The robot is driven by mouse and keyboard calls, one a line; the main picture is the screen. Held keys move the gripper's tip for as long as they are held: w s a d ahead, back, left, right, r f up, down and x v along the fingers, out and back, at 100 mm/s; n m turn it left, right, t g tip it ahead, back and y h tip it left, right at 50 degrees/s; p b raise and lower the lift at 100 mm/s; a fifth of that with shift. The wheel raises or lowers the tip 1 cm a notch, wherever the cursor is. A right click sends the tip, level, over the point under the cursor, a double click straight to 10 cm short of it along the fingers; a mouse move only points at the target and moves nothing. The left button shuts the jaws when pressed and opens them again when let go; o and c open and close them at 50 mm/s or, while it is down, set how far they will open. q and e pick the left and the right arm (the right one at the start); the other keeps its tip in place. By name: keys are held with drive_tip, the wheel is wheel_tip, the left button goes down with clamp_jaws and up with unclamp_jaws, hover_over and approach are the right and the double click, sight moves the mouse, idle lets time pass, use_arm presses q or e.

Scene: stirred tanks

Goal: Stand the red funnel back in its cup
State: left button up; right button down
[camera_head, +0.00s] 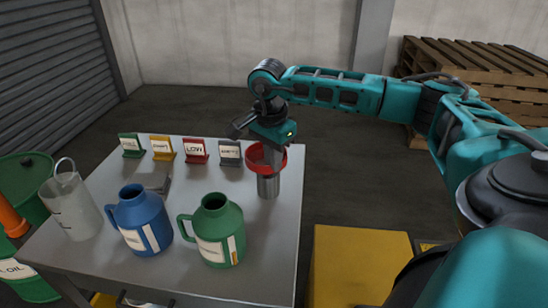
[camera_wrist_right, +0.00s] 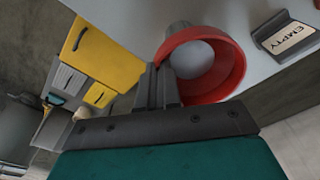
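The red funnel (camera_head: 266,160) is at the right side of the grey table, upright, at the mouth of the metal cup (camera_head: 268,187). In the right wrist view the funnel (camera_wrist_right: 225,68) shows as a wide red ring, with part of the grey cup (camera_wrist_right: 183,30) behind it. I cannot tell how deep its stem sits, as the bowl hides it. My right gripper (camera_head: 270,140) is above the funnel; in the wrist view its fingers (camera_wrist_right: 160,82) are close together at the rim and look shut on it. My left gripper is not in view.
A blue jug (camera_head: 139,218), a green jug (camera_head: 215,228) and a clear pitcher (camera_head: 72,205) stand along the table's front left. Several label stands, including the EMPTY one (camera_head: 230,153), line the back edge. A yellow cabinet (camera_head: 358,270) stands right of the table.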

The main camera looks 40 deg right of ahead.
drive_tip(key=shift+f, duration=0.4)
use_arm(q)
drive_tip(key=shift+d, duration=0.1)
use_arm(e)
drive_tip(key=c, duration=1.3)
unclamp_jaws()
drive_tip(key=shift+c, duration=0.2)
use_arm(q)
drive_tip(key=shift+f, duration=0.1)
use_arm(e)
drive_tip(key=shift+r, duration=0.1)
drive_tip(key=shift+r, duration=0.25)
use_arm(q)
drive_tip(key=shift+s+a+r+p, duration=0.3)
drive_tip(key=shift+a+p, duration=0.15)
drive_tip(key=shift+p, duration=0.2)
use_arm(e)
wheel_tip(320, 180, up, 13)
drive_tip(key=a, duration=0.1)
drive_tip(key=shift+f, duration=0.2)
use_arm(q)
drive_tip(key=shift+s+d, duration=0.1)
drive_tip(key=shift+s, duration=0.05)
use_arm(e)
drive_tip(key=shift+s, duration=0.15)
